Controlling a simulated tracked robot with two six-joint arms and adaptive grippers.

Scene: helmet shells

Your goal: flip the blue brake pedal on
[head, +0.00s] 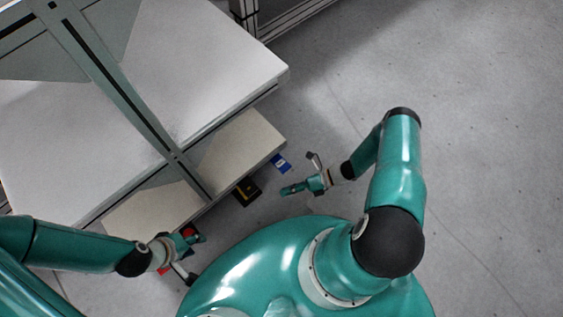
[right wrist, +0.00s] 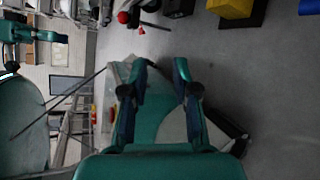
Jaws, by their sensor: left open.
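The blue brake pedal (head: 281,162) is a small blue block with a pale mark, beside the right end of the low shelf in the head view. In the right wrist view a blue piece (right wrist: 309,6) shows at the top right corner, cut off by the frame. My right gripper (head: 302,184) is just below and right of the blue pedal in the head view, apart from it. Its two fingers (right wrist: 160,66) stand apart with nothing between them. My left gripper (head: 192,256) is open at lower left, near red parts, far from the blue pedal.
A black and yellow pedal (head: 246,192) lies left of the blue one; its yellow block (right wrist: 230,8) also shows in the right wrist view. A red piece (head: 163,270) is by my left gripper. A framed white table (head: 215,65) stands above the low shelf (head: 240,150). Floor at right is clear.

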